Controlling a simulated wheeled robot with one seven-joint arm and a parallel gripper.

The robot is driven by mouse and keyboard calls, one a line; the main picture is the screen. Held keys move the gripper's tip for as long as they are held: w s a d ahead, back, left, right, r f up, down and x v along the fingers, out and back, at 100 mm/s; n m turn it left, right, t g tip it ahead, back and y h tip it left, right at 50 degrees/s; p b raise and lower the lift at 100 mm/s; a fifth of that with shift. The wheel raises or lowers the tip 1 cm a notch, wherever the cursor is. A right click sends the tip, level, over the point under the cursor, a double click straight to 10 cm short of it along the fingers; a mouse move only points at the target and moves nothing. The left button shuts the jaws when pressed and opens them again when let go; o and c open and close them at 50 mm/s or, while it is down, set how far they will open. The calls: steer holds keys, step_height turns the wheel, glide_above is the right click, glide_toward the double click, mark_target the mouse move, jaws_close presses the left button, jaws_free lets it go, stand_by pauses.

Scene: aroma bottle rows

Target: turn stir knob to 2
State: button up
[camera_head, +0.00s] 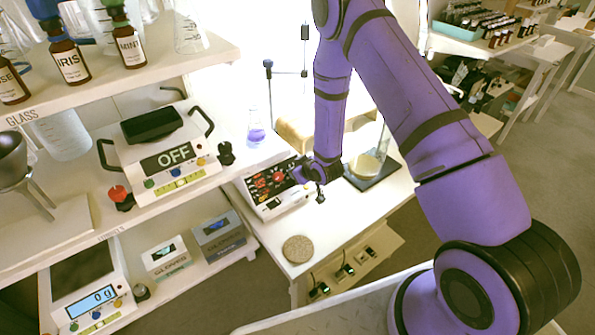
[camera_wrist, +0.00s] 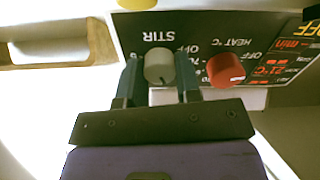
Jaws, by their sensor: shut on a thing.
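The stir knob (camera_wrist: 159,67) is a grey round knob with a pointer line, under the word STIR, which reads upside down in the wrist view. My gripper (camera_wrist: 160,80) has its two dark fingers on either side of this knob and is shut on it. The knob's scale marks are mostly hidden, so I cannot tell its exact setting. In the head view my gripper (camera_head: 312,172) is at the right end of the hotplate stirrer's front panel (camera_head: 270,182). The stir knob cannot be made out there.
The red heat knob (camera_wrist: 226,70) is close beside my right finger in the wrist view. A flask (camera_head: 256,130) with purple liquid stands behind the stirrer. A cork disc (camera_head: 298,249) lies in front. A glass vessel on a dark base (camera_head: 372,175) stands right of my gripper.

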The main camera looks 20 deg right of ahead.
steer(key=o, duration=0.9)
steer(key=v, duration=1.1)
